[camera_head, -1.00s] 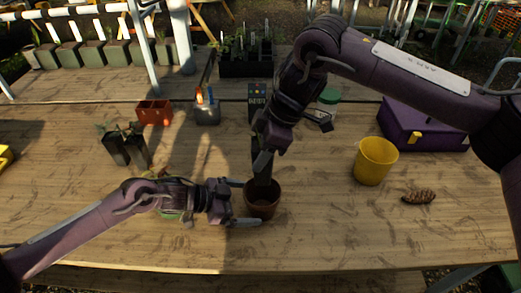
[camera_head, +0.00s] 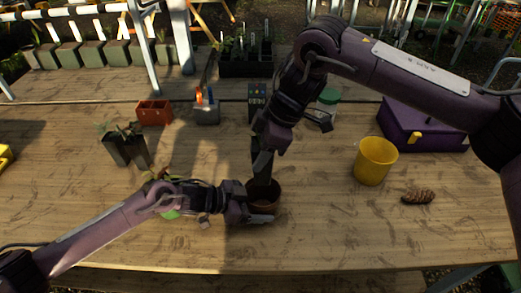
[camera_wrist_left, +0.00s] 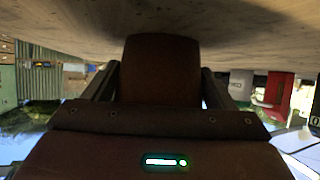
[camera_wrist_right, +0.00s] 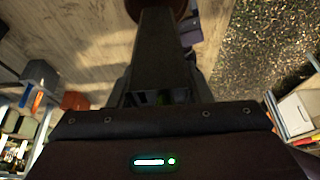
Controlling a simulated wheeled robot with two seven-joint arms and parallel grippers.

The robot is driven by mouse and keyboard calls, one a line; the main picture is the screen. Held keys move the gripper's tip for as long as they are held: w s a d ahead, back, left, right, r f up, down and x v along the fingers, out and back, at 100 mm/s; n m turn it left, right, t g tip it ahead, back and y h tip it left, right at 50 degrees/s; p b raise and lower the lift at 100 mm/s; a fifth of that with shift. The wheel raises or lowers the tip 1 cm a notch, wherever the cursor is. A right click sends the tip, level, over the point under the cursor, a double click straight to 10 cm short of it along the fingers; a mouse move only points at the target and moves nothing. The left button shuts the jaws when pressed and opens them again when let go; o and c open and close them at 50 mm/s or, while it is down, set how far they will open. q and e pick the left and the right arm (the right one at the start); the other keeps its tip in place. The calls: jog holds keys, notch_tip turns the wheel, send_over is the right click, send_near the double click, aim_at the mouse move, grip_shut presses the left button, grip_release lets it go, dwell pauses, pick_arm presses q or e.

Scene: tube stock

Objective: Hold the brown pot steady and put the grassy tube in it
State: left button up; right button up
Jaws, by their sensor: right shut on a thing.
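The brown pot (camera_head: 275,194) stands on the table at the front middle. My left gripper (camera_head: 262,205) reaches it from the left, fingers apart on either side; in the left wrist view the pot (camera_wrist_left: 160,70) fills the space between them. I cannot tell whether they touch it. My right gripper (camera_head: 272,140) is shut on a dark, square tube (camera_head: 262,167) above the pot. The tube's lower end is at or inside the pot mouth; how deep is hidden. In the right wrist view the tube (camera_wrist_right: 158,50) runs toward the pot, with some green near the jaws.
Two dark planted tubes (camera_head: 127,147) stand at the left, and a green plant is partly behind my left arm. A red container (camera_head: 153,112), a grey holder (camera_head: 206,116) and a black display box (camera_head: 257,92) stand behind. A yellow cup (camera_head: 375,161), pinecone (camera_head: 418,197) and purple box (camera_head: 425,128) are right.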

jog(key=shift+f, duration=0.15)
dwell(0.4)
send_over(261, 189)
jog(key=s, duration=0.4)
jog(key=shift+w+f, duration=0.1)
jog(key=shift+f, duration=6.65)
jog(key=o, duration=1.1)
jog(key=shift+c, duration=0.2)
pick_arm(q)
jog(key=shift+d, duration=0.1)
jog(key=shift+c, duration=1)
pick_arm(e)
jog(key=shift+o, duration=0.4)
jog(key=v, duration=1.2)
jog(key=shift+r, duration=0.1)
pick_arm(q)
jog(key=o, duration=0.9)
jog(key=shift+c, duration=0.2)
